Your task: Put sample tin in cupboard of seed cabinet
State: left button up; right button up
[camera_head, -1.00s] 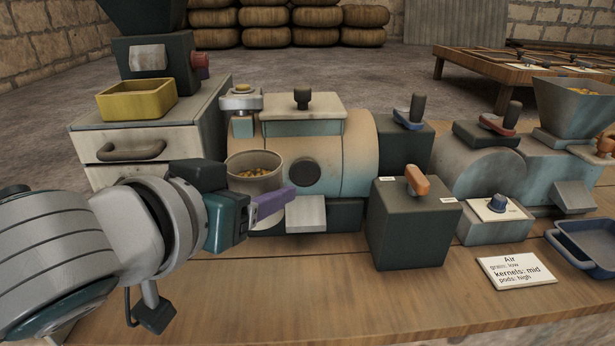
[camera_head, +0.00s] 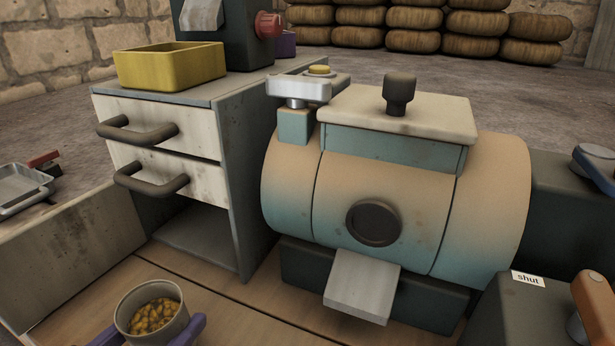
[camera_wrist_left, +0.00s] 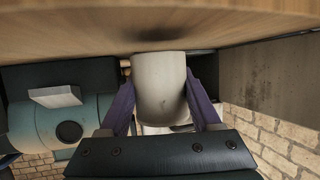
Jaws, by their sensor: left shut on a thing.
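The sample tin (camera_head: 150,312) is a pale round cup with yellow kernels in it. It is at the lower left of the head view, upright, in front of the seed cabinet. My left gripper (camera_head: 147,335) is shut on it, with a purple finger on each side. The wrist view also shows the tin (camera_wrist_left: 160,85) between the fingers. The seed cabinet (camera_head: 255,150) has two shut drawers with dark handles. Below them the cupboard (camera_head: 205,238) is open, with its bare grey floor showing. My right gripper is not in view.
A pale upright panel (camera_head: 60,255) stands left of the cupboard opening; I cannot tell if it is its door. A yellow box (camera_head: 170,68) sits on the cabinet. A drum machine (camera_head: 390,200) with a chute (camera_head: 362,285) stands close to the right.

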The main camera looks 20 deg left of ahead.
pick_arm(q)
send_near(225, 243)
jog(key=w, duration=0.2)
jog(key=w+a, duration=0.1)
jog(key=w, duration=0.1)
jog(key=shift+r, duration=0.3)
jog(key=w, duration=0.1)
jog(key=w+b, duration=0.1)
jog(key=w, duration=0.3)
jog(key=shift+a, duration=0.35)
jog(key=shift+w+f+b, duration=0.2)
jog(key=shift+f+b, duration=0.15)
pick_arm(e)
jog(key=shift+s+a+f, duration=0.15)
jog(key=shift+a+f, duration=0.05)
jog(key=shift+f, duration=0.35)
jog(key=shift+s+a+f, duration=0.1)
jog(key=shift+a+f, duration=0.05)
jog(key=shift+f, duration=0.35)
pick_arm(q)
jog(key=shift+s, duration=0.15)
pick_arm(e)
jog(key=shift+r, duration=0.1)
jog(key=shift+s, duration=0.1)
pick_arm(q)
jog(key=shift+f, duration=0.1)
